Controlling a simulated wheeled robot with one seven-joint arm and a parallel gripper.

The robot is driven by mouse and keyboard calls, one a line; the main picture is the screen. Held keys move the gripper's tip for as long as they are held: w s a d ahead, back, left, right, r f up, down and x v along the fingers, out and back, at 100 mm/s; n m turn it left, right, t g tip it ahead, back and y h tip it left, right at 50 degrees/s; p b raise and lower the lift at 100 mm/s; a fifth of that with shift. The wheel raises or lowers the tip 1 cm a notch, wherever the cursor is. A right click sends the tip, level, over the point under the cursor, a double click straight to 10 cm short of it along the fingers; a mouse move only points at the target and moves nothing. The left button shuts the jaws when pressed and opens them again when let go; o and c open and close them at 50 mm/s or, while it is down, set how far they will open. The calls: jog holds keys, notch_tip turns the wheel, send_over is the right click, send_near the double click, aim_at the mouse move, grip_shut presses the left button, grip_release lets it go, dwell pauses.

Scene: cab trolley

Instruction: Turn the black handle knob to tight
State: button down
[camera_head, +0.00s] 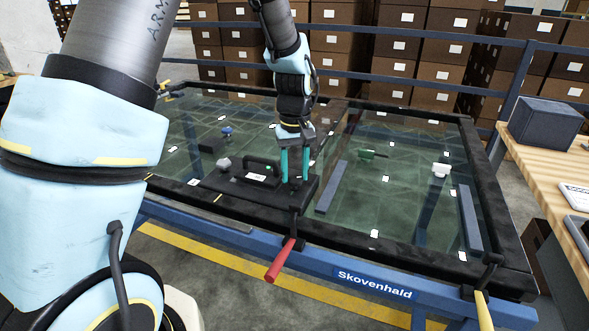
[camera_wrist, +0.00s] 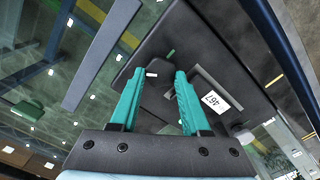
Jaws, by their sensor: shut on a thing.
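My gripper (camera_head: 295,180) points down at the right part of a black plate (camera_head: 225,184) on the glass panel. In the wrist view, its teal fingers (camera_wrist: 156,85) stand on both sides of the black handle knob (camera_wrist: 155,100) and are shut on it. A short white mark (camera_wrist: 151,74) shows at the knob's edge, and a green mark (camera_wrist: 170,52) lies on the plate beyond it, apart from the white one. The knob is mostly hidden between the fingers in the head view. A label reading 467 (camera_wrist: 212,98) is beside the right finger.
A black handle (camera_head: 262,167) and a grey knob (camera_head: 223,162) stand left of my gripper. A red lever (camera_head: 280,260) sticks out at the front, and a yellow lever (camera_head: 483,310) is at the right. The glass (camera_head: 400,205) has small fittings and white tags. A wooden table (camera_head: 560,175) stands right.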

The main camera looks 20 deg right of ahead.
jog(key=m+p, duration=0.1)
jog(key=m, duration=0.5)
jog(key=m+p, duration=0.2)
jog(key=m, duration=0.4)
jog(key=shift+s+d+r+m, duration=0.1)
jog(key=shift+m, duration=0.3)
jog(key=m+p, duration=0.3)
jog(key=m, duration=0.3)
jog(key=shift+s, duration=0.1)
jog(key=m+p, duration=0.3)
jog(key=m, duration=0.3)
jog(key=shift+s, duration=0.1)
jog(key=shift+c, duration=1.8)
grip_release()
